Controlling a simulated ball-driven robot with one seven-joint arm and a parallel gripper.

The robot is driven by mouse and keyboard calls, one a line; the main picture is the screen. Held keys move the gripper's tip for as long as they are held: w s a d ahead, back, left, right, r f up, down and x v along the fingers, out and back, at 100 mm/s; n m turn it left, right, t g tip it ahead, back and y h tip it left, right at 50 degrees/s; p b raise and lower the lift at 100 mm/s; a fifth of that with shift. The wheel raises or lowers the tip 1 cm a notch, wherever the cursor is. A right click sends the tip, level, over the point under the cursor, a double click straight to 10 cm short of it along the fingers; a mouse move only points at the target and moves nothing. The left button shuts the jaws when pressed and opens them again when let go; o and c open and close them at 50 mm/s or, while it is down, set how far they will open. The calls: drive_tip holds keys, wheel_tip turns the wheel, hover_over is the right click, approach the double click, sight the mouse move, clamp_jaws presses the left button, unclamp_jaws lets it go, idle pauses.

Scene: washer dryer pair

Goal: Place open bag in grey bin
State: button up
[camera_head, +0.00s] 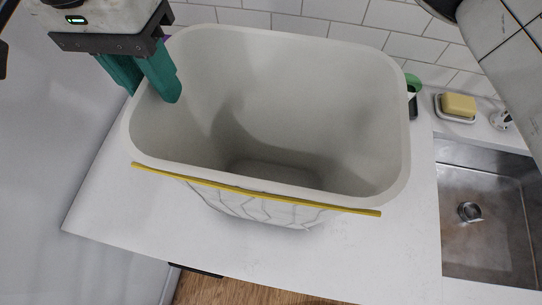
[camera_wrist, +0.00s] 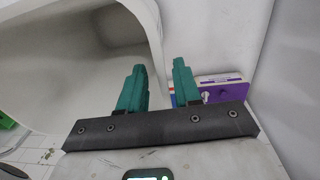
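A large pale grey bin (camera_head: 330,95) stands open on the white counter in the head view, and its inside looks empty. Its wall also fills the upper left of the wrist view (camera_wrist: 60,60). My gripper (camera_head: 150,85), with teal fingers, is at the bin's left rim. In the wrist view my gripper (camera_wrist: 159,68) has its fingers apart, with the bin's edge showing between and beyond them. I cannot tell whether they touch it. A purple and white package (camera_wrist: 222,88) is partly hidden behind the right finger. I cannot tell whether it is the bag.
A thin yellow strip (camera_head: 250,190) crosses the bin's front, above a white zigzag-patterned surface. A metal sink (camera_head: 485,220) is at right, with a yellow sponge or soap (camera_head: 458,105) on a dish behind it. Bare counter (camera_head: 130,210) lies at front left.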

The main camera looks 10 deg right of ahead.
sight(170, 112)
drive_tip(key=shift+s+d+f+p, duration=0.1)
drive_tip(key=shift+f+p, duration=0.55)
drive_tip(key=shift+f, duration=1.5)
drive_tip(key=shift+c, duration=0.5)
clamp_jaws()
